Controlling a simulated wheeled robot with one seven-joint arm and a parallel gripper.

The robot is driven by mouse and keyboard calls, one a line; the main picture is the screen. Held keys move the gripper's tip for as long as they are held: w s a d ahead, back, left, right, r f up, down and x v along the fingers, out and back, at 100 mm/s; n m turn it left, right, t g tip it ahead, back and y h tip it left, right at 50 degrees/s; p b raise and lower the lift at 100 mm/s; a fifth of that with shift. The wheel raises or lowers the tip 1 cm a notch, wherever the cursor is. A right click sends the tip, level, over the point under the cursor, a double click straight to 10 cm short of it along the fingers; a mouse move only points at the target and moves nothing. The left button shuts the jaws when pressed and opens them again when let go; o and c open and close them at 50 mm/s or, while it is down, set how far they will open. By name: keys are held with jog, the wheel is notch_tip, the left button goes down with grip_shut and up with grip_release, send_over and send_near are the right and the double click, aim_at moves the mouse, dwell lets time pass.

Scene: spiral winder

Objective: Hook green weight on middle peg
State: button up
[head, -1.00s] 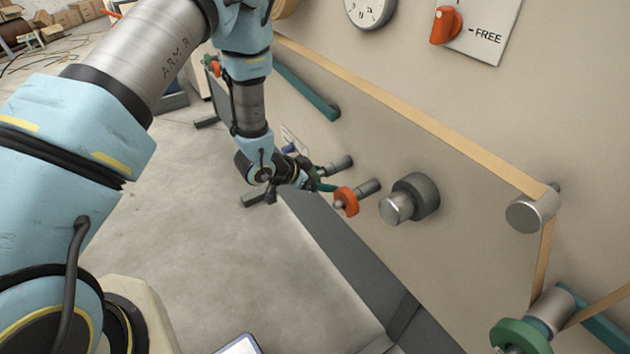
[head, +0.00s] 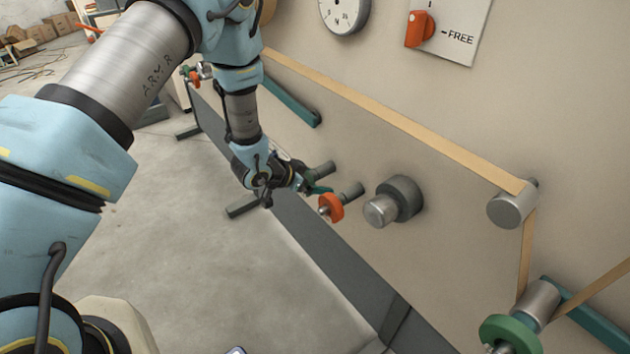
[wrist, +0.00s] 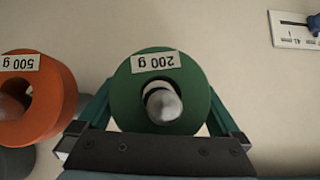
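The green weight (wrist: 127,97), a thick ring labelled 200 g, fills the middle of the wrist view. My gripper (wrist: 160,105) has a teal finger along each side of it and appears shut on it. A rounded metal peg end (wrist: 164,106) shows within the ring's hole and seems to pass through it; how deep I cannot tell. In the head view my gripper (head: 308,190) is beside a dark peg (head: 320,170) on the panel, and the green weight is mostly hidden there. The orange 500 g weight (head: 331,207) hangs on the neighbouring peg (head: 352,190); it also shows in the wrist view (wrist: 55,100).
A metal roller (head: 380,211) protrudes right of the orange weight. A tan strip (head: 400,121) runs across the panel to another roller (head: 511,210). A dark rail (head: 325,265) runs along the panel's foot. Open floor (head: 200,240) lies left.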

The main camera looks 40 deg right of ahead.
jog(key=shift+a, duration=0.15)
jog(key=b+v, duration=0.1)
jog(key=v, duration=1)
jog(key=w+a+r+n+t+y+p, duration=0.1)
jog(key=w+a+r+n+t+y, duration=0.15)
jog(key=w+a+r, duration=0.4)
jog(key=w+a+r+n+t+y+p, duration=0.1)
jog(key=w+a+r+n+y, duration=0.2)
jog(key=a, duration=0.6)
jog(key=w+a+r+n+t+y+p, duration=0.1)
jog(key=w+a+r+n+t+y, duration=0.15)
jog(key=w+a+n, duration=0.4)
jog(key=s+a+r+n+g, duration=0.1)
jog(key=s+a+r+n, duration=0.1)
jog(key=a, duration=0.4)
jog(key=s+a+r+n+g+y+p, duration=0.1)
jog(key=s+a+r+n+g, duration=0.1)
jog(key=s+a+r, duration=0.2)
jog(key=s+a+r+n+g+y+p, duration=0.1)
jog(key=s+a+r+n, duration=0.1)
jog(key=s+a, duration=0.4)
jog(key=a+r, duration=0.1)
jog(key=a, duration=0.1)
jog(key=shift+a, duration=0.3)
